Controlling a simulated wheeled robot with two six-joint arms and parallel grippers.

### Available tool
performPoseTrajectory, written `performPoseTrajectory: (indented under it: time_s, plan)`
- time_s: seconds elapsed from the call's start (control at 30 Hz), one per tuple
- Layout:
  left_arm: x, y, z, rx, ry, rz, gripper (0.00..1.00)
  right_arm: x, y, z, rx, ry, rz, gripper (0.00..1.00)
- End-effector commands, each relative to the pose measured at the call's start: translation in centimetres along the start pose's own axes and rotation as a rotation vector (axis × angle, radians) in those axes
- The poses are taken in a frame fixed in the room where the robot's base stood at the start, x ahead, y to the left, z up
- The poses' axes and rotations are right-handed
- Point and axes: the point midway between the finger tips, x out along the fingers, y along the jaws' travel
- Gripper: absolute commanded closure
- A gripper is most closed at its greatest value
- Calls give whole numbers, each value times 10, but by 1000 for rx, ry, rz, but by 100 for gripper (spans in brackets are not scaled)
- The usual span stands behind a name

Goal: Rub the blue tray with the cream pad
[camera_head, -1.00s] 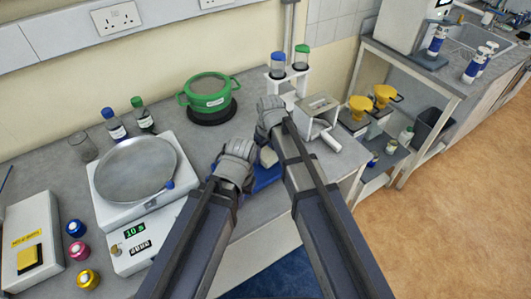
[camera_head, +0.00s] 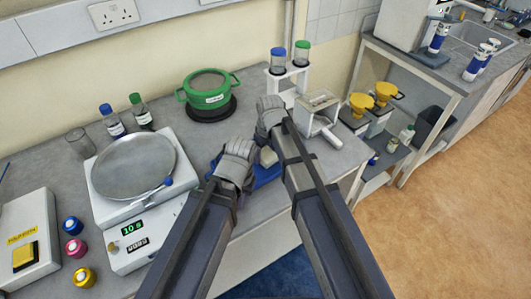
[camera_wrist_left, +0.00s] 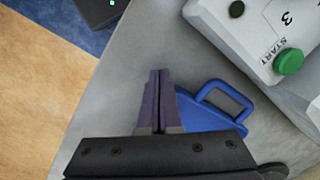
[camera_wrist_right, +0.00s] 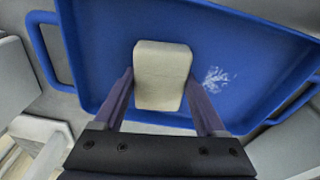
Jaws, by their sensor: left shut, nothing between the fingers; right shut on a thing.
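The blue tray (camera_wrist_right: 100,40) lies on the bench and fills much of the right wrist view. A whitish smear (camera_wrist_right: 215,79) marks its floor, right of the pad. The cream pad (camera_wrist_right: 162,72) is between the fingers of my right gripper (camera_wrist_right: 162,100), which is shut on it over the tray. Whether the pad touches the tray is unclear. In the head view the pad (camera_head: 267,157) shows between my two arms, and the tray is mostly hidden. My left gripper (camera_wrist_left: 158,80) is shut and empty, beside the tray's handle end (camera_wrist_left: 225,92) in the left wrist view.
A balance with a round pan (camera_head: 134,166) stands left of my left arm. A green pot (camera_head: 208,92) sits behind on a dark plate. The bench edge is in front.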

Motion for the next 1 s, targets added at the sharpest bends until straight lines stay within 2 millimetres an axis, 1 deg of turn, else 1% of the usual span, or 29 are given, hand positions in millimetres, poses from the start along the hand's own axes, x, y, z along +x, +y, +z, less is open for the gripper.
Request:
performPoseTrajectory:
  time_s: [0.17, 0.43, 0.77, 1.0]
  plan:
    - [-1, 0, 0, 0, 0, 0, 100, -1, -7, 0, -1, 0, 0, 100]
    - [-2, 0, 0, 0, 0, 0, 100, -2, -28, -3, -1, 0, 0, 100]
    - [-2, 0, 0, 0, 0, 0, 100, -2, -35, -4, -1, 0, 0, 100]
    - [0, 0, 0, 0, 0, 0, 100, 0, -53, -5, -2, 0, 0, 100]
